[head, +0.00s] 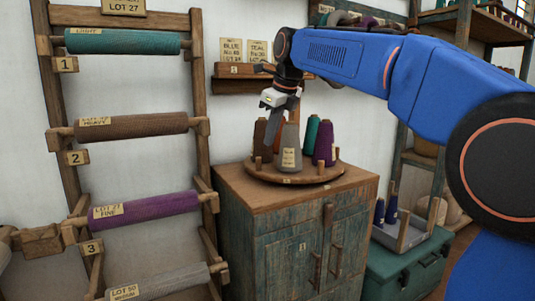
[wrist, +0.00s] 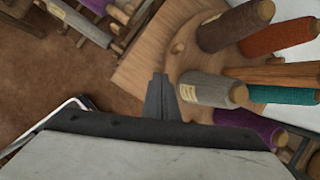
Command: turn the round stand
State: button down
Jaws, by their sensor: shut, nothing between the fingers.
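The round stand (head: 301,177) is a wooden disc on top of a cabinet, with short upright pegs near its rim. It carries a grey labelled cone (head: 289,160), a brown cone (head: 259,136), a teal cone (head: 311,130) and a purple cone (head: 325,143). An orange cone (wrist: 280,38) shows in the wrist view. My gripper (head: 269,146) is shut and empty, pointing down just left of the grey cone. In the wrist view the closed fingertips (wrist: 160,79) lie beside the grey cone (wrist: 205,88) and the stand (wrist: 180,62). I cannot tell whether they touch anything.
The cabinet (head: 285,235) has worn green doors. A wooden rack with labelled cloth rolls (head: 130,127) stands at the left. A small shelf (head: 240,86) is on the wall behind. A green chest (head: 405,265) with a tray of blue cones stands at the right.

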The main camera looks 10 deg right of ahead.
jog(key=n, duration=0.6)
jog(key=n+t, duration=0.3)
jog(key=n, duration=1.2)
send_over(266, 173)
jog(key=f, duration=0.8)
jog(key=shift+d+f, duration=0.1)
jog(key=shift+d, duration=0.1)
jog(key=shift+a, duration=0.1)
